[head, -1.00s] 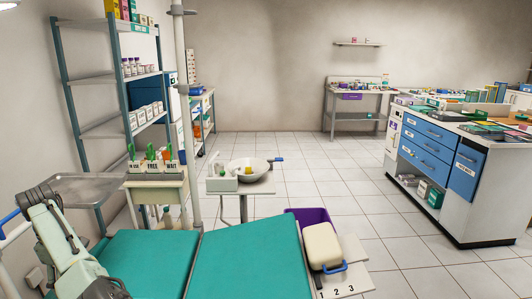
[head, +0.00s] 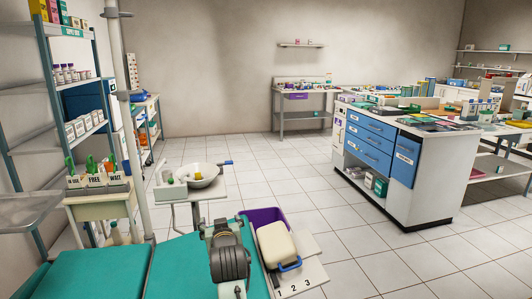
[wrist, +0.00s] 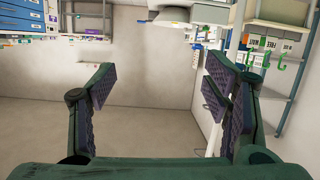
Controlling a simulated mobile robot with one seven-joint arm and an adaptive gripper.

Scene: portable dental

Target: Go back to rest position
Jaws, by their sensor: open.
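My gripper (wrist: 160,85) is open in the wrist view, with its two dark padded fingers wide apart. Nothing is held between them, and only bare wall and room show past the gap. In the head view a dark grey jointed part of my arm stands at the bottom middle, over the edge of the teal chair pad (head: 180,270). The fingers cannot be made out in the head view.
A small table with a steel bowl (head: 205,181) stands behind the pad. A purple bin (head: 262,216) and a cream-lidded box (head: 277,243) are close to the arm's right. A steel tray (head: 22,208) is at left. A blue-drawer counter (head: 369,145) stands right; tiled floor (head: 290,165) between is clear.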

